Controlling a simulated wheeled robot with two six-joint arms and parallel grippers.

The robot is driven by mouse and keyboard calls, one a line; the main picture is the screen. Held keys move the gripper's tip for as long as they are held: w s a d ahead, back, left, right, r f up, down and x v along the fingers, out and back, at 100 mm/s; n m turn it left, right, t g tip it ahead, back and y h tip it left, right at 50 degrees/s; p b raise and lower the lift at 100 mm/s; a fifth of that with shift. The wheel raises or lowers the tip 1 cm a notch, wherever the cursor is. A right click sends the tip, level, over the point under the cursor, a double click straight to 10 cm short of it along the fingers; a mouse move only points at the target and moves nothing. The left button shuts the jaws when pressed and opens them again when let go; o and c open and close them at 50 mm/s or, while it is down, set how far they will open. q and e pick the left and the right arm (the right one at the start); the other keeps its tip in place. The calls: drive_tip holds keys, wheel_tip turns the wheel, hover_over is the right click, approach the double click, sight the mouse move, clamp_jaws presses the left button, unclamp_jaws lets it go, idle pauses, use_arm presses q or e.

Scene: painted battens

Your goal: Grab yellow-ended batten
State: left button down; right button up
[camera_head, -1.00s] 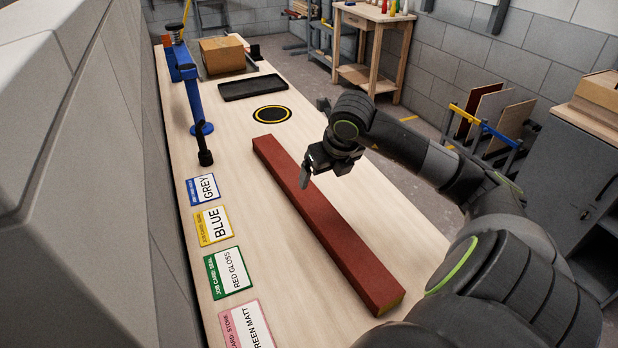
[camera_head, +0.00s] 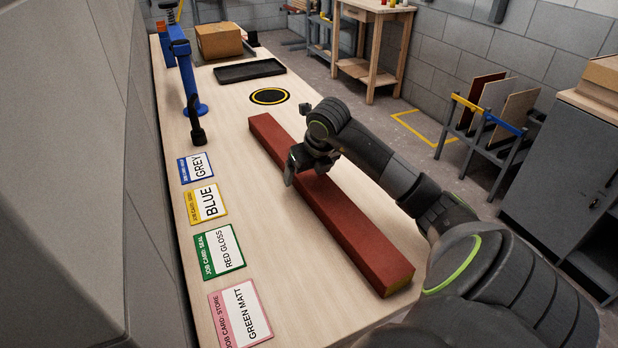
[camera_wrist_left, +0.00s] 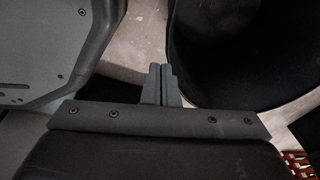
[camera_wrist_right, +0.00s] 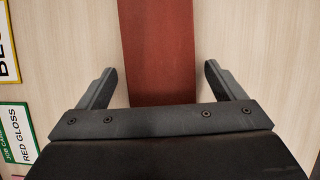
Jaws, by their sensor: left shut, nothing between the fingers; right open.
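A long red-brown batten (camera_head: 340,220) lies on the bench, its near end face (camera_head: 401,281) yellowish. My right gripper (camera_head: 290,178) is over the batten's far half, jaws pointing down. In the right wrist view, the open right gripper (camera_wrist_right: 160,82) has one finger on each side of the batten (camera_wrist_right: 158,50), with bare bench between batten and fingers. Whether the fingertips reach down beside it I cannot tell. My left gripper (camera_wrist_left: 158,75) is shut and empty in the left wrist view, and is not in the head view.
Job cards lie left of the batten, including the GREY card (camera_head: 196,167) and GREEN MATT card (camera_head: 240,313). A blue stand (camera_head: 188,80), black tray (camera_head: 249,71), cardboard box (camera_head: 219,42) and round yellow-ringed mark (camera_head: 269,96) are farther back.

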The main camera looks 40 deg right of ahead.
drive_tip(key=shift+b+x, duration=0.3)
drive_tip(key=shift+x, duration=0.65)
drive_tip(key=shift+r, duration=0.1)
drive_tip(key=c, duration=1.8)
